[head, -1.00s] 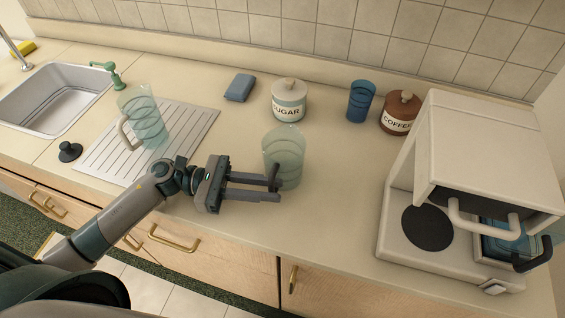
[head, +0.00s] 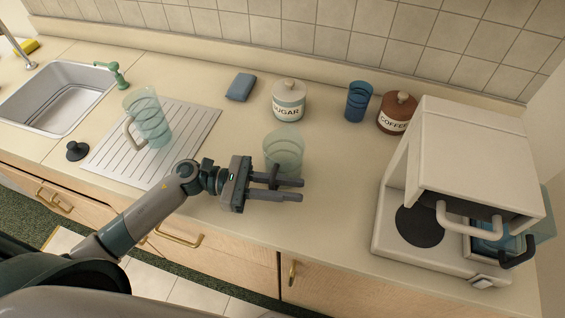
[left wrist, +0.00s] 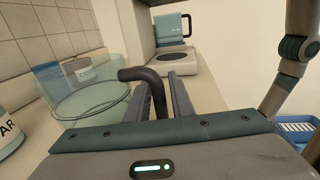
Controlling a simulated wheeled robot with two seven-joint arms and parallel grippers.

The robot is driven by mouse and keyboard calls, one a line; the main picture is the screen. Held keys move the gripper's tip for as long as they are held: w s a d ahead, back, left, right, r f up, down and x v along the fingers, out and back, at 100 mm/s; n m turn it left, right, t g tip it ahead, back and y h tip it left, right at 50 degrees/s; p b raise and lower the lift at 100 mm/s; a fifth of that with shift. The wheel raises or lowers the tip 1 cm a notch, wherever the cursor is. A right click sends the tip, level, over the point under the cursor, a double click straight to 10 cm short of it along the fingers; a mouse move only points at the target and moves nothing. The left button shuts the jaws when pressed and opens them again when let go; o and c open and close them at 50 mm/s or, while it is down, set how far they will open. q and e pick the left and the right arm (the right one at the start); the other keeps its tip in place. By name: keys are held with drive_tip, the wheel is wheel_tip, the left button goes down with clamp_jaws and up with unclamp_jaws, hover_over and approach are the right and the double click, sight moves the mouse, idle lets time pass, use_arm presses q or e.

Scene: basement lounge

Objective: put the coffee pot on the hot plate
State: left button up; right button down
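The coffee pot (head: 284,148), a clear greenish glass vessel with a dark handle, stands upright on the counter below the sugar jar. Its glass rim (left wrist: 88,103) and black handle (left wrist: 137,74) show large in the left wrist view. My left gripper (head: 300,190) is open, on the near side of the pot. In the left wrist view the handle's upright part is between the two fingers (left wrist: 165,98), with gaps visible beside it. The hot plate (head: 420,226) is a bare dark disc on the white coffee machine's base; it also shows in the left wrist view (left wrist: 173,57). My right gripper is not in view.
The white coffee machine (head: 470,150) overhangs the hot plate; a blue container with a black handle (head: 518,254) is at its right. A ribbed glass pitcher (head: 150,118) stands on the drainboard. Sugar jar (head: 289,101), blue cup (head: 358,102) and coffee jar (head: 398,112) line the back. Counter between pot and machine is clear.

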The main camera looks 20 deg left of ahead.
use_arm(q)
drive_tip(key=shift+c, duration=0.7)
clamp_jaws()
drive_tip(key=shift+r, duration=0.15)
wheel_tip(320, 180, up, 10)
drive_tip(key=b, duration=0.2)
drive_tip(key=shift+b, duration=0.35)
